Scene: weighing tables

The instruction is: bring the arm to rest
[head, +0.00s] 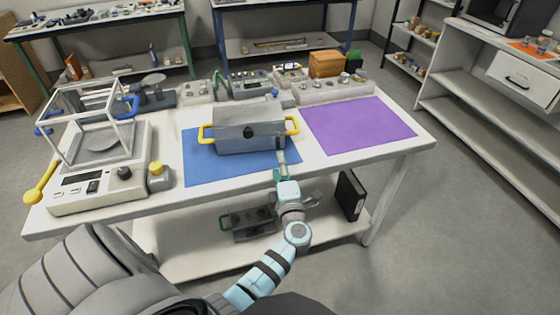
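My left arm reaches in from the lower left in the head view. Its light blue gripper (281,161) is at the front edge of the table, by the near right edge of the blue mat. The fingers point away from me, towards the front of a grey box with yellow handles (235,138). They look narrow and small, and I cannot tell whether they are open or shut. I see nothing clearly held in them. The box sits on the blue mat (205,171). My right gripper is not in view.
A balance with a glass draft shield (100,190) stands at the table's left. A purple mat (358,124) lies bare at the right. Instruments and a wooden box (325,64) line the back. The lower shelf (185,250) holds a dark tray and a black binder (350,194).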

